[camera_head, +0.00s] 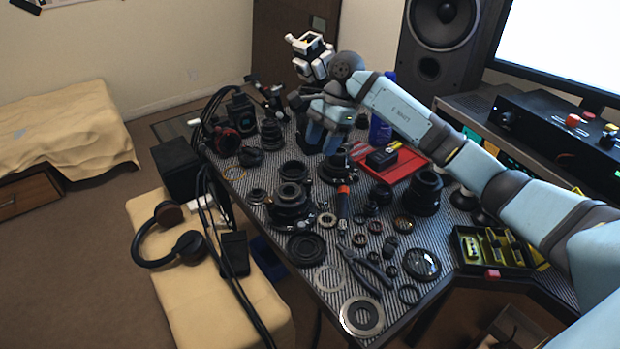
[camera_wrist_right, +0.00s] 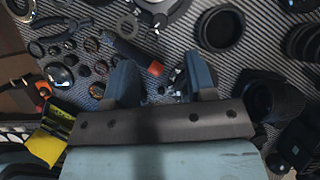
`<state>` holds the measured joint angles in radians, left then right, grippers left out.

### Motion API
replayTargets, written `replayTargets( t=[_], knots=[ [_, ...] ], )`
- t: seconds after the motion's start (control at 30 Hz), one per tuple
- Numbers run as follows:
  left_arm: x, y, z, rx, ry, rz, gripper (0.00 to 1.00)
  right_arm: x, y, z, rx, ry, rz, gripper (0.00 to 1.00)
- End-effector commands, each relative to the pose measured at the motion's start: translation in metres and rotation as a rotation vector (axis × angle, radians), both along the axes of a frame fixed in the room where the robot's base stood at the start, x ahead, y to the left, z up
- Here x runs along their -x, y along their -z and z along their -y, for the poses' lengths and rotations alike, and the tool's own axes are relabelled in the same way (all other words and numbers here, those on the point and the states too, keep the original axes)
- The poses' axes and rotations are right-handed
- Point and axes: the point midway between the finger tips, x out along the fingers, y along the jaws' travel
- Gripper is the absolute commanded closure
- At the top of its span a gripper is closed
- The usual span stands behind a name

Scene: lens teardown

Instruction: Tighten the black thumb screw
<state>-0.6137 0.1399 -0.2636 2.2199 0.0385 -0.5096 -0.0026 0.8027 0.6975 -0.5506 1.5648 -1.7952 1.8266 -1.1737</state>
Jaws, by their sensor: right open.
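My right gripper (camera_head: 324,137) reaches across from the right and points down over the far part of the striped work mat. In the right wrist view my right gripper (camera_wrist_right: 161,78) has its two blue fingers wide apart, with nothing held between them. Small dark and shiny parts (camera_wrist_right: 177,74) lie beyond the fingertips. I cannot pick out the black thumb screw for certain among the many small black parts. The lens body (camera_head: 290,205) stands near the middle of the table. My left gripper is not in view.
A screwdriver with a red-orange end (camera_head: 343,200), pliers (camera_head: 366,266) and several rings crowd the mat. A red tray (camera_head: 405,168) lies right of my gripper. A speaker (camera_head: 432,50) stands behind. Headphones (camera_head: 168,236) rest on the bench. The table has little free room.

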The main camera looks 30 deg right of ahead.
Motion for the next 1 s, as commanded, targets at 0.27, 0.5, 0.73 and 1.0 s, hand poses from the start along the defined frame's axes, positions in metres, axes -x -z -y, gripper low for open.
replayTargets(
  t=[0.27, 0.5, 0.73, 1.0],
  knots=[
    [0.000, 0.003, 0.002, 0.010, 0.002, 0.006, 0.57, 0.004, 0.057, -0.023, -0.003, 0.001, -0.002, 0.50],
    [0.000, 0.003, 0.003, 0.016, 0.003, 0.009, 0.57, 0.006, 0.081, -0.033, -0.002, 0.002, 0.000, 0.50],
    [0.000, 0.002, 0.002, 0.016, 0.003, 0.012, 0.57, 0.006, 0.085, -0.034, 0.000, 0.003, 0.001, 0.50],
    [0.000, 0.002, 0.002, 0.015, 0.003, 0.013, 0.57, 0.006, 0.085, -0.034, 0.000, 0.003, 0.001, 0.79]
  ],
)
